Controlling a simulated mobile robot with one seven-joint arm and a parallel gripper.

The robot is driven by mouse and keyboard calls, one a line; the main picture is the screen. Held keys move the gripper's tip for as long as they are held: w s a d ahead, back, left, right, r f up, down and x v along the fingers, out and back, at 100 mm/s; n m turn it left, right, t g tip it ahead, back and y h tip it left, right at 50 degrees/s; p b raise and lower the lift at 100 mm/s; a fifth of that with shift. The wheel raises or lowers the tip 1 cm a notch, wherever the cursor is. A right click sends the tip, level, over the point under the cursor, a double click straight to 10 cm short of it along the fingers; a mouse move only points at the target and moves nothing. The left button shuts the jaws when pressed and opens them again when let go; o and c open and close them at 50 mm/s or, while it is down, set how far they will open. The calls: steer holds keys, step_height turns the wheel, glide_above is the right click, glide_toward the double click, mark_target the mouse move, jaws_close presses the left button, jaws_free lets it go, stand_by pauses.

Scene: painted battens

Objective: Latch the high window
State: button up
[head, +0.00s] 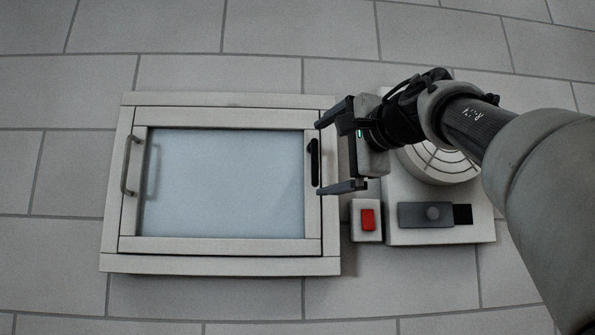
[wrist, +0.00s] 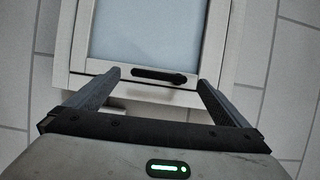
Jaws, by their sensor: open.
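The window (head: 220,245) has a pale frame and a grey-blue pane, and its sash looks to sit inside the frame. I cannot tell if it is fully flush. A black latch handle (head: 315,162) lies along the sash's right side, parallel to that edge. In the wrist view the latch (wrist: 158,76) shows whole, with a rounded knob at one end. A metal pull handle (head: 130,165) is on the sash's left side. My gripper (head: 320,157) is open and empty at the right side; in the wrist view its fingertips (wrist: 158,79) appear on either side of the latch, with visible gaps.
Right of the window, a white panel (head: 395,215) carries a round vent (head: 440,165) and a grey sliding bolt (head: 425,214). A small box with a red switch (head: 368,220) sits just below my lower finger. The tiled wall left of the window is clear.

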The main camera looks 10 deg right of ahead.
steer(key=b+v, duration=0.1)
steer(key=v, duration=1.2)
steer(key=shift+s, duration=0.1)
